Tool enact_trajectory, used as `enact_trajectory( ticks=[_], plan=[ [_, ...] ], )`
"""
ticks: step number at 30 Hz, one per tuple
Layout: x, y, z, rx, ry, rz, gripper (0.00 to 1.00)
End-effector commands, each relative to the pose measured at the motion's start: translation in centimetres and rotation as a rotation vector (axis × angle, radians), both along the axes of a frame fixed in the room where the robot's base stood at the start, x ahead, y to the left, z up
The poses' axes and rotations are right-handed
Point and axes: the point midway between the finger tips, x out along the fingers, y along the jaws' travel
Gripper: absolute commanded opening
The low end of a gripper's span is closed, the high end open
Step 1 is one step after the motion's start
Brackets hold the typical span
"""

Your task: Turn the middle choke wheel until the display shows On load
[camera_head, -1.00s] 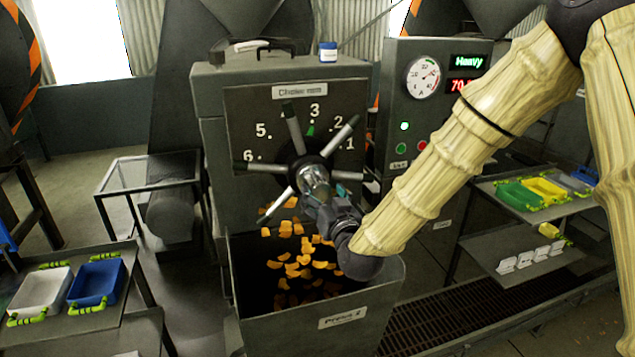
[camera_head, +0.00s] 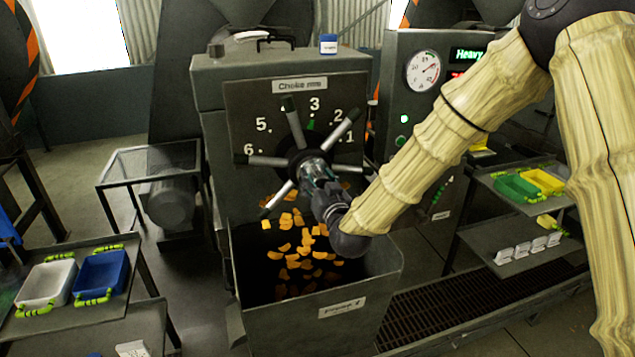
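The choke wheel (camera_head: 344,128) is a hub with several grey, dark-tipped spokes on the front of the middle press. Its dial plate (camera_head: 240,105) reads from 1 to 6, and a green pointer (camera_head: 310,124) sits just under the 3. My gripper (camera_head: 313,172) is at the wheel's hub, in front of it and between the spokes. Its fingers overlap the hub, so I cannot tell whether they are shut on it. The display (camera_head: 467,54) on the cabinet to the right reads "Heavy". My arm covers part of the red readout below it.
An open bin (camera_head: 300,322) with orange pieces (camera_head: 300,245) stands below the wheel. A round gauge (camera_head: 423,71) is on the control cabinet (camera_head: 398,58). Side tables hold white and blue trays (camera_head: 100,278) at left, green and yellow trays (camera_head: 517,186) at right.

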Motion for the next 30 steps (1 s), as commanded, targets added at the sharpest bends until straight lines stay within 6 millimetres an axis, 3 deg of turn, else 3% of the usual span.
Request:
enact_trajectory(
  ticks=[1, 3, 13, 30],
  plan=[
    [0.02, -0.05, 0.0, 0.0, 0.0, -0.001, 0.18],
    [0.02, -0.05, 0.0, 0.0, 0.0, -0.001, 0.06],
    [0.03, -0.05, -0.29, -0.062, -0.021, -0.001, 0.06],
    [0.07, -0.19, -0.25, -0.404, -0.133, -0.003, 0.06]
  ],
)
